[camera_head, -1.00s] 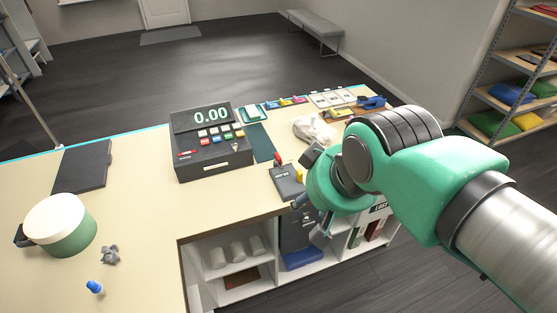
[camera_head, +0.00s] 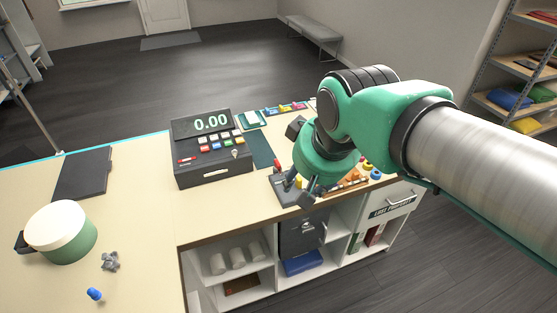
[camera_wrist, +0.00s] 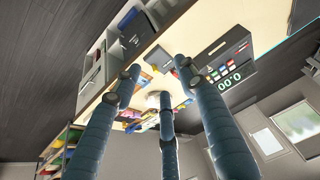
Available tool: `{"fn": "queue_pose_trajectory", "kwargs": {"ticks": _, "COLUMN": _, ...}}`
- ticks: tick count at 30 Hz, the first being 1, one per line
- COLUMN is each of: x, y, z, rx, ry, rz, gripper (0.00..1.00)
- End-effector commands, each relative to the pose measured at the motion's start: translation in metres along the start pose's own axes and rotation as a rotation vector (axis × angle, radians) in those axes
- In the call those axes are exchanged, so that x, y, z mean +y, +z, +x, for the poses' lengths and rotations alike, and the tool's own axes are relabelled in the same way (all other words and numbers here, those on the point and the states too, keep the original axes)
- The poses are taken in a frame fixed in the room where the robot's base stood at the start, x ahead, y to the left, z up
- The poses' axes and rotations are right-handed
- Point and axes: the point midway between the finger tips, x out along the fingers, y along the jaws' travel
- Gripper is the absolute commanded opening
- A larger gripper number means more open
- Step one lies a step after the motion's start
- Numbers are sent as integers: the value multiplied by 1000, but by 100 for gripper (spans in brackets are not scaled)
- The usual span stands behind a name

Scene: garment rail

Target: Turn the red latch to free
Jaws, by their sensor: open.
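A small dark grey box (camera_head: 283,190) sits near the counter's front edge, with a red part (camera_head: 277,163) at its back and a yellow part (camera_head: 298,183) at its side. The red part may be the latch, but it is too small to tell how it is turned. My gripper (camera_head: 302,190) is just right of and above the box, pointing down, and hides part of it. In the wrist view my gripper (camera_wrist: 160,76) shows its blue-grey fingers spread, with nothing between them.
A register (camera_head: 212,150) reading 0.00 stands left of the gripper. Small coloured items lie along the counter's back and right. A green-and-white round container (camera_head: 60,232) is at far left. Open shelves and a drawer (camera_head: 392,205) are below the counter.

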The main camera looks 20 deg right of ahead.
Motion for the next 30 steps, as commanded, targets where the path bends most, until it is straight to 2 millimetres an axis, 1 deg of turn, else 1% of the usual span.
{"fn": "queue_pose_trajectory", "kwargs": {"ticks": 1, "x": 2, "y": -13, "z": 1, "rx": -14, "ry": 1, "rz": 1, "gripper": 42}}
{"fn": "queue_pose_trajectory", "kwargs": {"ticks": 3, "x": 3, "y": -28, "z": 4, "rx": -29, "ry": 3, "rz": 1, "gripper": 42}}
{"fn": "queue_pose_trajectory", "kwargs": {"ticks": 8, "x": 8, "y": -62, "z": 14, "rx": -62, "ry": 6, "rz": 0, "gripper": 42}}
{"fn": "queue_pose_trajectory", "kwargs": {"ticks": 14, "x": 15, "y": -104, "z": 31, "rx": -103, "ry": 8, "rz": -1, "gripper": 42}}
{"fn": "queue_pose_trajectory", "kwargs": {"ticks": 21, "x": 25, "y": -152, "z": 60, "rx": -152, "ry": 10, "rz": -1, "gripper": 42}}
{"fn": "queue_pose_trajectory", "kwargs": {"ticks": 23, "x": 28, "y": -162, "z": 69, "rx": -165, "ry": 10, "rz": -1, "gripper": 42}}
{"fn": "queue_pose_trajectory", "kwargs": {"ticks": 30, "x": 39, "y": -203, "z": 108, "rx": -215, "ry": 10, "rz": -2, "gripper": 42}}
